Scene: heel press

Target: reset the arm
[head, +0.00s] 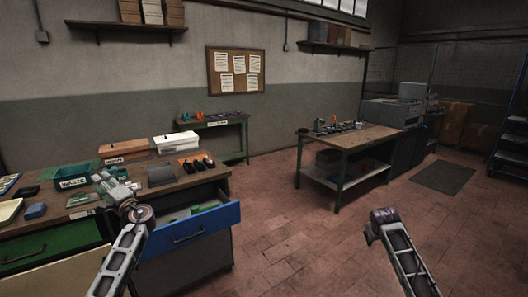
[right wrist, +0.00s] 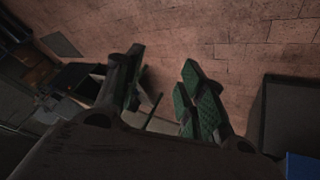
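My left arm comes in from the lower left of the head view. Its gripper (head: 112,185) is over the front of the workbench (head: 222,173), above the bench top near the open blue drawer (head: 195,229). It is small and seen from behind, so I cannot tell whether its fingers are apart. My right arm (head: 402,252) reaches up at the lower right of the head view, over open floor. In the right wrist view the right gripper (right wrist: 163,62) has its green-padded fingers spread, with nothing between them.
The bench holds a green WASTE bin (head: 72,177), a white box (head: 176,143), an orange-fronted box (head: 124,151) and a dark block (head: 161,175). A second table (head: 350,138) stands at centre right. The tiled floor (head: 290,235) between is clear.

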